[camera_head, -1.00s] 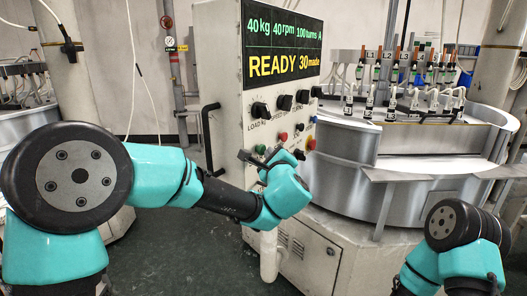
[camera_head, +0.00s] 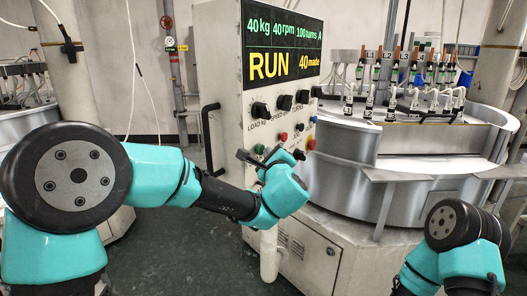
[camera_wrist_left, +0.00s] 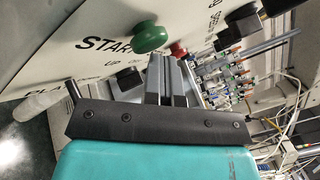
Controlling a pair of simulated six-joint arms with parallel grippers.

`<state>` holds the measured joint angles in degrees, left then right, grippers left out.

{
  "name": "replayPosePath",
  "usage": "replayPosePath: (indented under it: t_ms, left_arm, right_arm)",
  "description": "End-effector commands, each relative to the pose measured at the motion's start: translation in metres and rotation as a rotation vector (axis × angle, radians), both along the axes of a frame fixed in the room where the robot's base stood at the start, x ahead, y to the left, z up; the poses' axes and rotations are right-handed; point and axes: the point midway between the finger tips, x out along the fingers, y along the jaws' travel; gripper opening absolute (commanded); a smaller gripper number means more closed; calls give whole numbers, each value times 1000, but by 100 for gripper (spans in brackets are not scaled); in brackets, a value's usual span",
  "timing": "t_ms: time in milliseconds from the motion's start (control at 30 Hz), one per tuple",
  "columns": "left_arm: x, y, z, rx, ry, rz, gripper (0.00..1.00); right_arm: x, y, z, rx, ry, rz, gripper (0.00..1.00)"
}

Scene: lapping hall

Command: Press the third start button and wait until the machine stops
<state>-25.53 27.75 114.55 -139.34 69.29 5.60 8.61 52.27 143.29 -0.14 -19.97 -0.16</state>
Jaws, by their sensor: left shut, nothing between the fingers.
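The control panel (camera_head: 226,80) carries a screen (camera_head: 283,45) reading "RUN" and "40 made", with 40 kg, 40 rpm and 100 turns above. A green button (camera_wrist_left: 151,38) beside the word START shows in the left wrist view, with a red button (camera_wrist_left: 178,48) to its right. My left gripper (camera_wrist_left: 166,62) is shut and empty, its fingertips close to the green button; I cannot tell whether they touch it. In the head view my left gripper (camera_head: 272,157) is at the panel and partly hides its lower controls. My right gripper is out of view.
Black knobs (camera_head: 283,102) run across the panel above my gripper. A black handle (camera_head: 208,140) sticks out on the panel's left. The round metal machine (camera_head: 345,180) with several upright fittings stands to the right.

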Motion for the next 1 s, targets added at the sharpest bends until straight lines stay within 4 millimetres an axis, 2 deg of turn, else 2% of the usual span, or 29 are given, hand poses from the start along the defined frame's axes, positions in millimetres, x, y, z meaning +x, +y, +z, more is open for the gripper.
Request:
replayPosePath:
  t_ms: [367,767,1000]
  left_arm:
    - [-8,-14,0,0,1,-1,0]
    - [-9,-16,0,0,0,0,0]
    - [-16,-29,0,1,0,-3,0]
  right_arm:
    - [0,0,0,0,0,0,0]
    - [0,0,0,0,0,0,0]
    - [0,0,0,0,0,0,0]
